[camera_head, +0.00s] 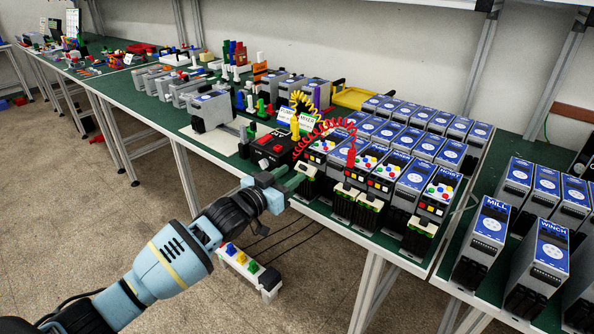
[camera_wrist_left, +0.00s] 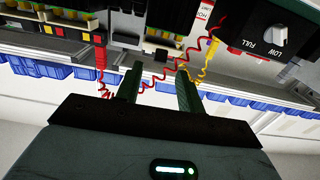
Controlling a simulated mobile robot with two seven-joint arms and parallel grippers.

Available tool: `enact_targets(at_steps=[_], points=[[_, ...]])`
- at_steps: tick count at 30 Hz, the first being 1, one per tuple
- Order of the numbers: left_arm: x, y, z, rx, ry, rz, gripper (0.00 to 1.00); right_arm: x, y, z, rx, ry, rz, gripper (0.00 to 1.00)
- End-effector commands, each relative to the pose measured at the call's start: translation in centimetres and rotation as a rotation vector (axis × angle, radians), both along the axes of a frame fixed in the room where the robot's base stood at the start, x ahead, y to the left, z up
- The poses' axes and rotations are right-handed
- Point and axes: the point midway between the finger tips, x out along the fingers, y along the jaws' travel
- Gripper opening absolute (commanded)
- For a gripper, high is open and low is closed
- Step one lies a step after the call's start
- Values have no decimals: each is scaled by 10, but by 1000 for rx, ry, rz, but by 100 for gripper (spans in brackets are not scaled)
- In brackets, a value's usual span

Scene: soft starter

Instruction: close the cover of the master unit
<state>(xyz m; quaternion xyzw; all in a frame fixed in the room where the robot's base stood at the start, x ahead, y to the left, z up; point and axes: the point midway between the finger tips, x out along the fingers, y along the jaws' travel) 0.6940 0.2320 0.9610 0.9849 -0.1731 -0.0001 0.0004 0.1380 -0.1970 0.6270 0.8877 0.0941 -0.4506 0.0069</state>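No label reading master can be made out, so I cannot tell for sure which device is the master unit. A row of grey units with blue tops and coloured buttons (camera_head: 324,146) stands along the front of the green bench. Their lower fronts show terminals, and the state of any cover is too small to tell. My left gripper (camera_head: 291,180) is at the bench's front edge, just before the left end of this row. In the left wrist view its fingers (camera_wrist_left: 158,72) are apart with nothing clamped between them. My right gripper is in neither view.
A black box with a dial (camera_head: 272,148) sits behind my left gripper. Red (camera_head: 322,131) and yellow coiled leads (camera_head: 297,103) hang nearby; the red one passes behind the fingers in the wrist view. A grey unit (camera_head: 211,111) stands on a white sheet. More units crowd the right.

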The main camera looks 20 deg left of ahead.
Motion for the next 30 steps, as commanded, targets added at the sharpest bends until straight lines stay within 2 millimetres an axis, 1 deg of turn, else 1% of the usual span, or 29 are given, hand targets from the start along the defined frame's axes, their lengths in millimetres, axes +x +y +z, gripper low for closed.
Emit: enact_targets(at_steps=[1, 3, 9, 13, 20, 29, 30], points=[[7, -3, 1, 0, -1, 0, 38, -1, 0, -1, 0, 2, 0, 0], [15, -6, 0, 0, -1, 0, 38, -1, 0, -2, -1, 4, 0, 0], [29, -11, 0, 0, 0, 0, 38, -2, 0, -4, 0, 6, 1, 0], [32, -12, 0, 0, 0, 0, 38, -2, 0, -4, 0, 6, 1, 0], [33, -12, 0, 1, 0, 0, 38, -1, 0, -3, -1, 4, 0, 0], [32, -12, 0, 1, 0, 0, 0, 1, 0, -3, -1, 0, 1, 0], [32, -12, 0, 1, 0, 0, 0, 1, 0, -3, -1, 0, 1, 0]])
